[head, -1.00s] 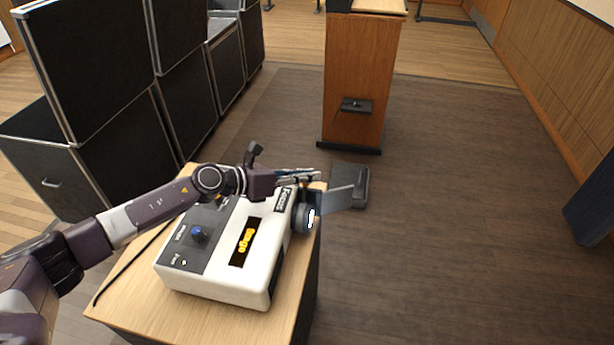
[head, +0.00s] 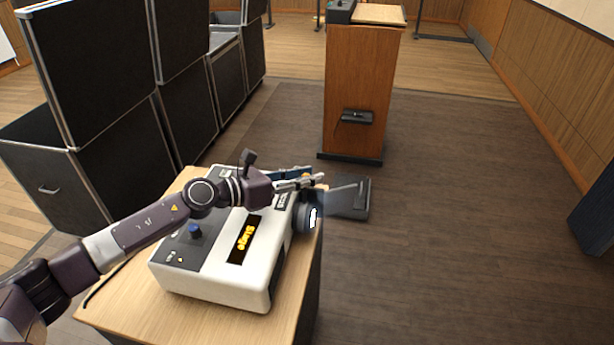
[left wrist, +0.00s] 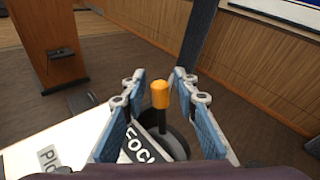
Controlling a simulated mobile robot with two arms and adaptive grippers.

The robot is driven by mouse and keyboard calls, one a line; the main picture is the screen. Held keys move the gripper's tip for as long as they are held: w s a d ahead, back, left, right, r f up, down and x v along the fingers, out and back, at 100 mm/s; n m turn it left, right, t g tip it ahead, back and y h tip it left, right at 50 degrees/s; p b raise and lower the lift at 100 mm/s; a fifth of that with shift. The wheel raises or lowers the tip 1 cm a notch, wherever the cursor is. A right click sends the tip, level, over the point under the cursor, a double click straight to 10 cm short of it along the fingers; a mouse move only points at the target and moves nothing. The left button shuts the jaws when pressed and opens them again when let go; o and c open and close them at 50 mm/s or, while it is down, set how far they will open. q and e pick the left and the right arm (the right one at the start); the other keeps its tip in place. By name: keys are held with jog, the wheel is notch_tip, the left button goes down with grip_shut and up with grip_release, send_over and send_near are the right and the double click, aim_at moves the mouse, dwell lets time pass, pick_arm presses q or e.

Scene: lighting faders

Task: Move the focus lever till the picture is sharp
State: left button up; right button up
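The white projector (head: 212,265) sits on a wooden-topped stand, with its round dark lens (head: 305,218) at its right end. The focus lever, with an orange-yellow tip (left wrist: 160,94), stands up from a dark round base beside the label reading FOCUS (left wrist: 142,152) in the left wrist view. My left gripper (head: 318,178) is over the lens end of the projector. In the left wrist view its blue-padded fingers (left wrist: 160,82) are apart, one on each side of the lever tip, with gaps showing. The hand hides part of the lever in the head view. My right gripper is not in view.
A wooden lectern (head: 358,95) stands beyond. Black cases (head: 95,75) line the left. A dark flat box (head: 352,198) is past the lens. The floor at right is open.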

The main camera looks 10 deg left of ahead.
pick_arm(q)
jog(key=v, duration=1)
jog(key=shift+s+a+f, duration=0.1)
jog(key=shift+a, duration=0.05)
jog(key=shift+v, duration=0.9)
